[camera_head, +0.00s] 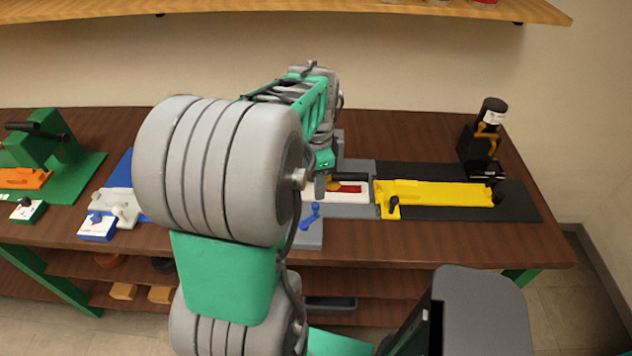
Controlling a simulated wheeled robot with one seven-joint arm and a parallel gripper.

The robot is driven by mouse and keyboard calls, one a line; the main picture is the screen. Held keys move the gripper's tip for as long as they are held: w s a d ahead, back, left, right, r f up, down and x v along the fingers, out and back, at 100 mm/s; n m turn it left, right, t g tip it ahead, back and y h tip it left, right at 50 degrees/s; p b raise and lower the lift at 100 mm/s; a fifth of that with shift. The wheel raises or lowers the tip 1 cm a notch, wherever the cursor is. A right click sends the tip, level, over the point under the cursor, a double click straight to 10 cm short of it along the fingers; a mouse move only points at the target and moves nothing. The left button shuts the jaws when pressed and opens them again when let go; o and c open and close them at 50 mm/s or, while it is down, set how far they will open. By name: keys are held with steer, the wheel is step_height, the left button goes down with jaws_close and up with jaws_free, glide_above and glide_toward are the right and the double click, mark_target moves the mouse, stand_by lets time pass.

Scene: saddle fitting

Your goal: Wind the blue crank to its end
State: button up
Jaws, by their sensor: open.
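A small blue crank (311,216) stands at the front of a grey plate (312,238) near the middle of the table. It is upright, with its arm slanting. My gripper (326,184) is a little above and behind it in the picture, beside a red and white piece (348,191) on the grey station. The gripper is small here and partly hidden by my arm; its jaws are open. I see no contact between it and the blue crank.
A yellow fixture with a black crank (430,193) lies on a black plate at right, with a dark upright device (487,135) behind it. A green station (45,150) stands at far left. A shelf (300,10) hangs above. My arm hides much of the middle-left table.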

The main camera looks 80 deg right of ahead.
mark_target(315, 203)
step_height(315, 203, down, 8)
steer(key=shift+w+r+p, duration=0.1)
steer(key=shift+p, duration=0.4)
steer(key=shift+c, duration=0.3)
steer(key=shift+d, duration=0.1)
jaws_close()
